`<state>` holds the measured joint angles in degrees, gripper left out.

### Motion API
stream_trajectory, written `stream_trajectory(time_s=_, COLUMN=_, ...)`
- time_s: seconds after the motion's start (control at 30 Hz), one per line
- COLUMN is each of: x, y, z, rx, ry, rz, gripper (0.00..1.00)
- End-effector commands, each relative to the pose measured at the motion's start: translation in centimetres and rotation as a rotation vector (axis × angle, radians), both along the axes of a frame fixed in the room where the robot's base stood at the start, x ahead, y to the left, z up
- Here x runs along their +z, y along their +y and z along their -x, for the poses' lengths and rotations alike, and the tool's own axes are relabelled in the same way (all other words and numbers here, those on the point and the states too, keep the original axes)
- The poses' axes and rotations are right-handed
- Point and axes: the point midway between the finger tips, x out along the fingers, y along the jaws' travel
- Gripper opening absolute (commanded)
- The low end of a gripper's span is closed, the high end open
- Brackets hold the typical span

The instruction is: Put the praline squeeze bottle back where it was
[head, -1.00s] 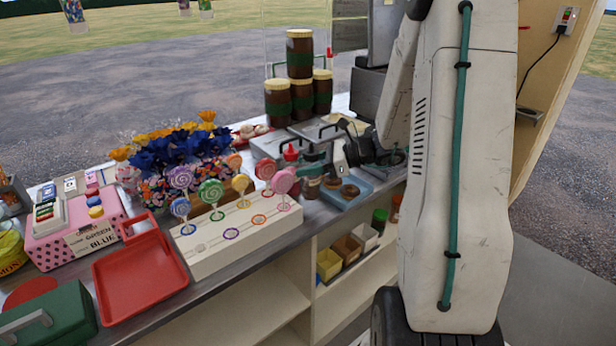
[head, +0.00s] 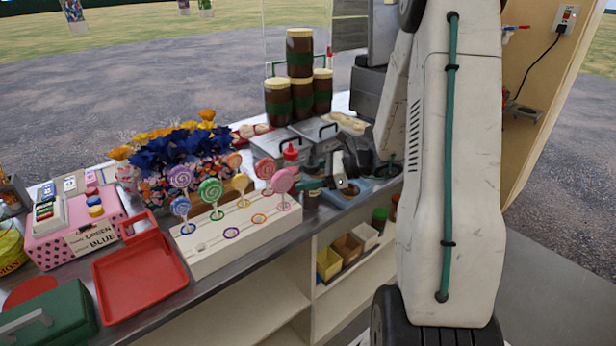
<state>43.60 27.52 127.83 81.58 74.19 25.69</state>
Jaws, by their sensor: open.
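A squeeze bottle with a red cap (head: 291,153) stands on the counter behind the lollipops, just left of my gripper. I cannot read a label, so I cannot tell whether it is the praline one. A small dark brown container (head: 311,200) shows low beside the lollipop stand, partly covered by my gripper. My gripper (head: 318,188) is open, low over the counter by the blue tray (head: 381,186), its teal-tipped jaws pointing left. I cannot tell whether anything stands between the jaws.
The white lollipop stand (head: 240,232) is close to the left of my gripper. Lidded metal bins (head: 280,143) and stacked brown jars (head: 300,95) stand behind. A red tray (head: 140,277), a pink box (head: 88,225) and blue flowers (head: 175,155) fill the left. Open shelves lie below.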

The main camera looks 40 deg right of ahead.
Motion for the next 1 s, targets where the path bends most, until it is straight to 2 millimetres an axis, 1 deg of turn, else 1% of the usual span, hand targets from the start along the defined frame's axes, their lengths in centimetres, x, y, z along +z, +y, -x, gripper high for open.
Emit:
stream_trajectory(time_s=0.07, x=0.3, y=-0.3, z=0.2, rx=-0.001, ry=-0.001, rz=0.001, gripper=0.69)
stream_trajectory(time_s=0.17, x=0.8, y=-1.4, z=1.1, rx=-0.004, ry=-0.002, rz=0.002, gripper=0.69)
stream_trajectory(time_s=0.5, x=3.0, y=-6.4, z=5.8, rx=-0.004, ry=-0.002, rz=0.001, gripper=0.69)
stream_trajectory(time_s=0.6, x=3.4, y=-7.4, z=6.8, rx=-0.003, ry=-0.001, rz=0.002, gripper=0.69)
stream_trajectory(time_s=0.73, x=3.8, y=-8.1, z=7.5, rx=0.002, ry=-0.001, rz=0.002, gripper=0.69)
stream_trajectory(time_s=0.8, x=4.2, y=-7.6, z=7.7, rx=0.025, ry=-0.003, rz=0.018, gripper=0.69)
stream_trajectory(time_s=0.87, x=5.0, y=-6.3, z=7.7, rx=0.074, ry=-0.009, rz=0.053, gripper=0.69)
stream_trajectory(time_s=0.97, x=6.8, y=-2.3, z=7.9, rx=0.224, ry=-0.03, rz=0.161, gripper=0.69)
stream_trajectory(time_s=1.0, x=7.7, y=-0.2, z=8.3, rx=0.306, ry=-0.044, rz=0.221, gripper=0.69)
